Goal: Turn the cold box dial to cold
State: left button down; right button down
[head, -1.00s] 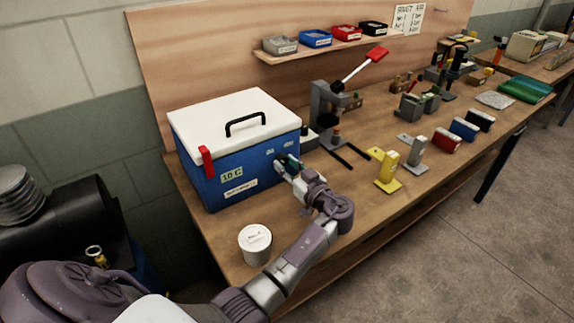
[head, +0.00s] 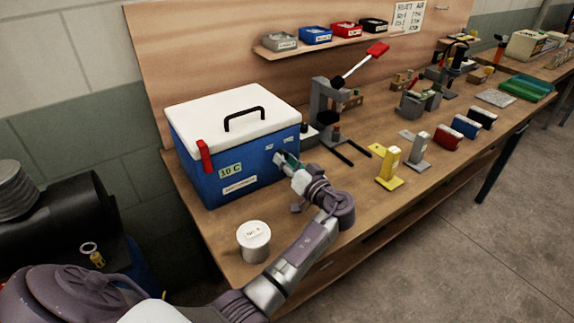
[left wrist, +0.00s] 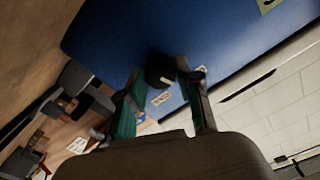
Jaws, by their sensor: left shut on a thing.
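The cold box (head: 222,160) has a blue body, a white lid with a black handle, and a red latch; it stands shut at the near left of the bench. A pale display on its front reads 10 C (head: 231,170). Small white labels sit near the dial. My left gripper (head: 284,160) reaches the front's right part and hides the dial there. In the left wrist view the dark round dial (left wrist: 160,70) sits between the teal-padded fingers (left wrist: 156,84), which are shut on it. The dial's pointing direction is too dark to tell. My right gripper is not in view.
A grey press (head: 328,110) with a red-tipped lever is close right of the box. Yellow (head: 389,168) and grey brackets stand further right. The wooden bench (head: 350,200) is bare near its front edge.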

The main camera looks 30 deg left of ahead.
pick_arm(q)
jog(key=m, duration=0.2)
jog(key=shift+r+m, duration=0.1)
jog(key=shift+m, duration=0.3)
jog(key=shift+r+m+p, duration=0.15)
jog(key=shift+m+p, duration=1.25)
jog(key=shift+m, duration=3.6)
jog(key=c, duration=0.8)
grip_release()
